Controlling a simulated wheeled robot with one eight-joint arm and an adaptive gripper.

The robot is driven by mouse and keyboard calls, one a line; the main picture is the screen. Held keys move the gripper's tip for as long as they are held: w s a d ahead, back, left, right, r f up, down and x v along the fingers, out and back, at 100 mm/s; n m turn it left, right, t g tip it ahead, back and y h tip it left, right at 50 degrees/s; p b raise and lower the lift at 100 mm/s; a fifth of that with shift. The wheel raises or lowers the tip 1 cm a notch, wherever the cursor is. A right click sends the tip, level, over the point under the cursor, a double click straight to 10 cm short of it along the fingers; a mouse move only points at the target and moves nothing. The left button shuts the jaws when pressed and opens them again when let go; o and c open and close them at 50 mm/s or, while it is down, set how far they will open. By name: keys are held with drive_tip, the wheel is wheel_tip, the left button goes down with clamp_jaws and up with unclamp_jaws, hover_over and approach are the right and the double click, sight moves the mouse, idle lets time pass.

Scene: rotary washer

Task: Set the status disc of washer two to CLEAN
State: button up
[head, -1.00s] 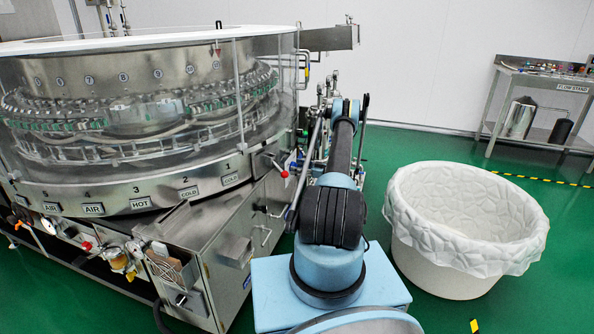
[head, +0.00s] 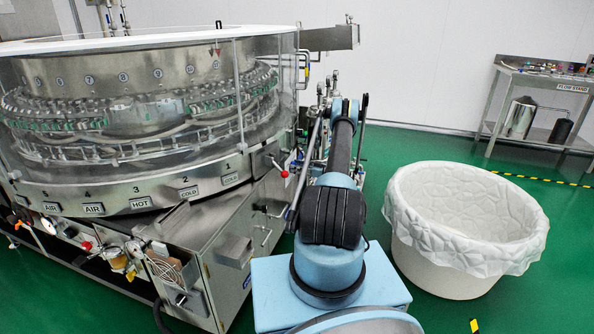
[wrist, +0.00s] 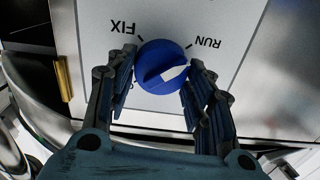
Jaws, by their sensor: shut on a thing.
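In the wrist view a round blue disc-shaped knob (wrist: 153,74) sits on a white plate (wrist: 232,20) printed with FIX and RUN, which read upside down. The knob's white pointer points right and slightly up, a little below the RUN tick mark. My gripper (wrist: 159,92) is shut on the knob, one finger on each side. In the head view my arm reaches toward the right side of the washer (head: 140,200), and the gripper and knob are hidden there.
A white-lined round bin (head: 465,225) stands on the green floor right of my arm. A steel stand (head: 540,95) marked FLOW STAND is at the back right. In the wrist view a brass-coloured hinge-like piece (wrist: 63,78) lies left of the plate.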

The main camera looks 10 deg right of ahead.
drive_tip(key=shift+f+m, duration=0.2)
drive_tip(key=shift+m, duration=5.6)
drive_tip(key=shift+f+m, duration=0.25)
drive_tip(key=shift+m, duration=5.55)
drive_tip(key=shift+f+m, duration=0.2)
drive_tip(key=shift+m, duration=5.6)
drive_tip(key=o, duration=1)
